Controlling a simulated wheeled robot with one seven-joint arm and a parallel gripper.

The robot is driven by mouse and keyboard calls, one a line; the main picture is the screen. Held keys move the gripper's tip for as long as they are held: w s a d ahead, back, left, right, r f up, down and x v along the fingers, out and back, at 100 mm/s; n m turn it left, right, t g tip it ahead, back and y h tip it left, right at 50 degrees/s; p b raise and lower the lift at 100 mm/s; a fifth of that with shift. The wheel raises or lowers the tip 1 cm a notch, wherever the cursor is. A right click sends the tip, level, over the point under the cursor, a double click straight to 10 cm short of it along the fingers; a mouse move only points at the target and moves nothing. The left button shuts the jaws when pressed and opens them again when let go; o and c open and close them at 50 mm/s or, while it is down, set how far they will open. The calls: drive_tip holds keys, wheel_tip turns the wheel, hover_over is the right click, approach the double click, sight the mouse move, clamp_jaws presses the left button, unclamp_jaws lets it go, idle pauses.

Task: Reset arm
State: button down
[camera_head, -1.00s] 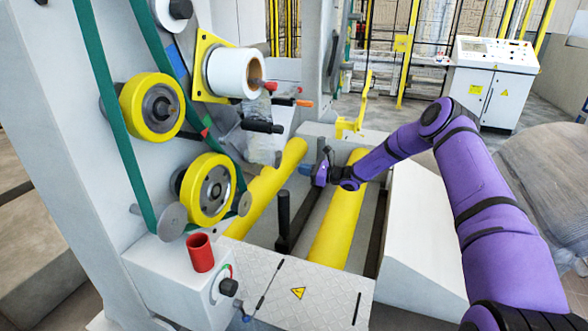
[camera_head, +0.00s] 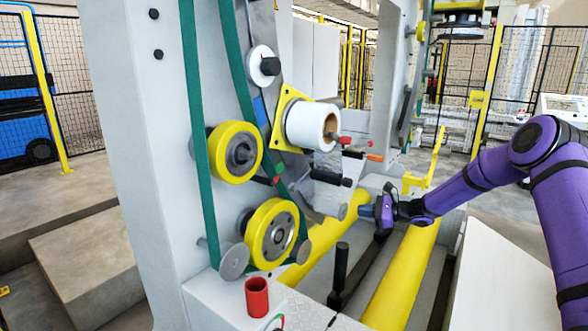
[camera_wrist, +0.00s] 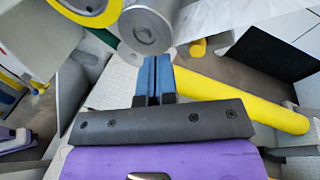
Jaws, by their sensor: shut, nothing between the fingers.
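My purple arm reaches in from the right in the head view. My gripper (camera_head: 368,211) is over the bed of the wrapping machine, between the upright frame and the yellow rollers. In the wrist view my gripper (camera_wrist: 154,62) has its two blue fingers side by side and shut, with nothing between them. A grey metal cylinder (camera_wrist: 146,30) lies just beyond the fingertips in that view; I cannot tell whether they touch. A yellow roller (camera_wrist: 240,98) runs to the right of the fingers.
The machine frame (camera_head: 130,120) carries yellow wheels (camera_head: 236,153), a green belt and a white film roll (camera_head: 306,125). A black post (camera_head: 341,268) and red cup (camera_head: 257,297) stand in front. A long yellow roller (camera_head: 402,282) lies below my arm. Open floor shows at left.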

drive_tip(key=s+a+r+n+g+h, duration=0.2)
drive_tip(key=s+r+n+h, duration=0.3)
drive_tip(key=s+r, duration=0.7)
drive_tip(key=s+a+r+n+g+h, duration=0.25)
drive_tip(key=s+r+n, duration=0.45)
drive_tip(key=s+r, duration=0.55)
drive_tip(key=s+d+r+n+t+h, duration=0.1)
drive_tip(key=s+d+n+h, duration=0.1)
drive_tip(key=s, duration=0.7)
drive_tip(key=s+d+r+n+t+h, duration=0.1)
drive_tip(key=s+d+n+h, duration=0.1)
drive_tip(key=s, duration=0.8)
drive_tip(key=s+d+r+n+t+h, duration=0.1)
drive_tip(key=s+d+h, duration=0.2)
drive_tip(key=s+d, duration=0.3)
drive_tip(key=s, duration=0.4)
drive_tip(key=shift+s+r+n, duration=0.2)
drive_tip(key=shift+s+n, duration=0.05)
drive_tip(key=shift+n, duration=0.15)
drive_tip(key=shift+t, duration=0.25)
